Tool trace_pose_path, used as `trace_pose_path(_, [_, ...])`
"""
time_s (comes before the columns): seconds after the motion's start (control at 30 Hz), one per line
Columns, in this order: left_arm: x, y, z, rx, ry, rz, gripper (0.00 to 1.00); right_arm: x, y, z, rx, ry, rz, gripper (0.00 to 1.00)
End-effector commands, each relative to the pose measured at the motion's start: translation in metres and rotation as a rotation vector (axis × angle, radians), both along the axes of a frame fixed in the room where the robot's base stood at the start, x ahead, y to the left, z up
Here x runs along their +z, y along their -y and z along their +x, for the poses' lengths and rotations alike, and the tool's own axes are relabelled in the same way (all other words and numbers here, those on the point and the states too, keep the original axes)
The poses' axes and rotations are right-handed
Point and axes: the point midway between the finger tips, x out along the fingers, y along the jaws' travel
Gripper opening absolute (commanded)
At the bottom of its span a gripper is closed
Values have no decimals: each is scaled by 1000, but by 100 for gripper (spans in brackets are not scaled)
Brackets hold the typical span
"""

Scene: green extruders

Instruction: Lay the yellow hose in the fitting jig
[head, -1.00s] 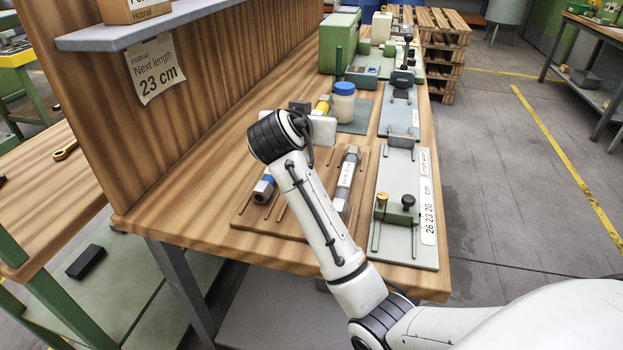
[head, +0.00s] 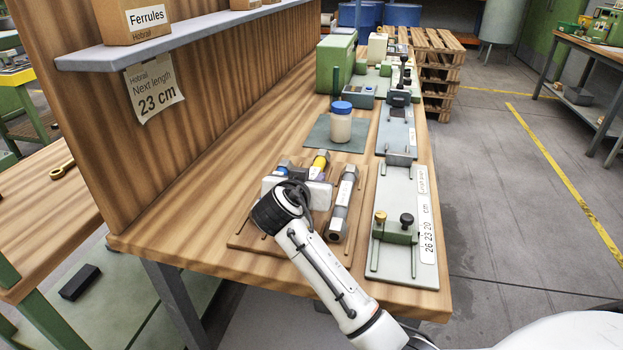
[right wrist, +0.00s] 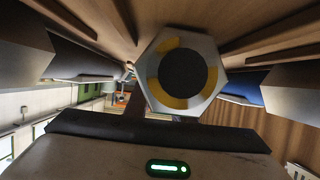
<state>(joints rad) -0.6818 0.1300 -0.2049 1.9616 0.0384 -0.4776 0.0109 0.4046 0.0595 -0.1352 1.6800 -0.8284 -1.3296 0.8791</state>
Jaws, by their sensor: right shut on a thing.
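The yellow hose (head: 319,165) is in my right gripper (head: 309,184), over the wooden rack (head: 243,241) between the blue hose (head: 280,171) and the grey hose (head: 342,206). In the right wrist view its hexagonal end (right wrist: 183,72) faces the camera, with yellow around a dark centre. I cannot tell whether it touches the rack. My white gripper body hides much of it and the fingers. A blue-grey plate with dark blocks (head: 395,131) lies beyond the rack to the right; no label confirms it as the fitting jig. My left gripper is not in view.
A pale length gauge (head: 397,265) marked 26 23 20 cm lies right of the rack. A blue-lidded jar (head: 341,122) stands behind the rack. A note (head: 154,87) reads "Next length 23 cm". The bench left of the rack is clear.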

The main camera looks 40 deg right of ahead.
Motion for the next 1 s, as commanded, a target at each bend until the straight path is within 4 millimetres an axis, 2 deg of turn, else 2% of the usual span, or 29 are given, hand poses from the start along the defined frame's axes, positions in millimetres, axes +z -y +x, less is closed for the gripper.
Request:
trace_pose_path(0.07, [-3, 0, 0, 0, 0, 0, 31, -3, 0, 0, 0, 1, 1, 0])
trace_pose_path(0.1, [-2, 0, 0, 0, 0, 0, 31, -3, 0, 0, 0, -1, 1, 26])
trace_pose_path(0.2, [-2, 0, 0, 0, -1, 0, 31, -3, 0, 0, 0, -1, 1, 41])
trace_pose_path(0.47, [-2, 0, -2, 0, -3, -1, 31, -2, 0, 0, 0, 0, 0, 41])
trace_pose_path(0.57, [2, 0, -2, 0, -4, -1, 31, 4, 0, 0, 0, 1, -1, 41])
trace_pose_path(0.67, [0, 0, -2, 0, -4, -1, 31, 5, -11, -7, 4, 0, 2, 41])
trace_pose_path(1.0, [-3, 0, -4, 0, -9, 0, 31, 32, -61, -50, 3, 1, 4, 41])
